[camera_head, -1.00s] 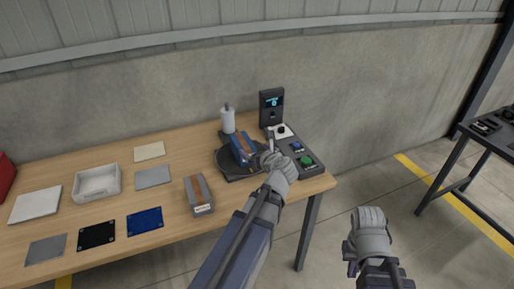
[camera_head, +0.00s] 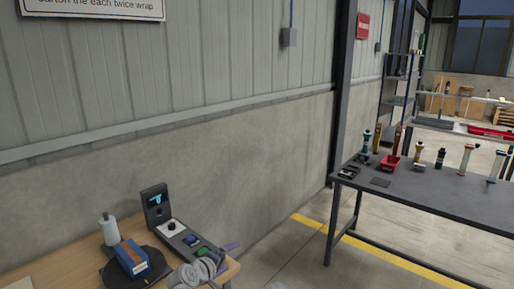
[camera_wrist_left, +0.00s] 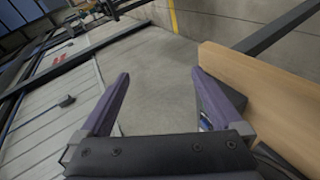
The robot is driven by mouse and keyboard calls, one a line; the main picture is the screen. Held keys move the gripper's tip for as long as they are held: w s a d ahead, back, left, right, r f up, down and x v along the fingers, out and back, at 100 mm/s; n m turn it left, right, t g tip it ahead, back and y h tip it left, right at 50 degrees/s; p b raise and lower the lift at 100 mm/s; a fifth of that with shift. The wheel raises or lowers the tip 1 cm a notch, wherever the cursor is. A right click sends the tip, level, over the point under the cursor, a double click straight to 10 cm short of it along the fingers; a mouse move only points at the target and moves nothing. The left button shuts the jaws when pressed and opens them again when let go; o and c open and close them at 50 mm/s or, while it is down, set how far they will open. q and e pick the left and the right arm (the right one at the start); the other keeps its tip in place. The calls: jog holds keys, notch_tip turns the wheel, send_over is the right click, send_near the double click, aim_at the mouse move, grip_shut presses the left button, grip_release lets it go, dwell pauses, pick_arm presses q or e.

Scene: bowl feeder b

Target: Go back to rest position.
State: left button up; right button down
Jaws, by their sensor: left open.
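My left gripper (camera_head: 228,262) is at the bottom of the head view, at the right end of the wooden table, close to the control panel. Its purple fingers spread apart in the left wrist view (camera_wrist_left: 160,78) with nothing between them. One finger lies beside the wooden table edge (camera_wrist_left: 265,105) there. My right gripper is out of view.
A dark table (camera_head: 440,190) with several tools stands right, across open floor.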

pick_arm(q)
jog(key=s+a+f+m+g+y, duration=0.35)
jog(key=s+f+m+g, duration=0.2)
jog(key=s, duration=0.35)
jog(key=s+a+f+m+g+y, duration=0.2)
jog(key=s+a+f+m+g, duration=0.2)
jog(key=s+a+f+g, duration=0.25)
jog(key=s+d+r+m+p, duration=0.2)
jog(key=s+d, duration=0.1)
jog(key=d, duration=0.3)
jog(key=s+d+r+m+y+p, duration=0.1)
jog(key=s+d+r+m+p, duration=0.1)
jog(key=d, duration=0.5)
jog(key=s+r+p, duration=0.1)
jog(key=s, duration=0.1)
jog(key=shift+s+r+p, duration=0.25)
jog(key=shift+s+p, duration=0.05)
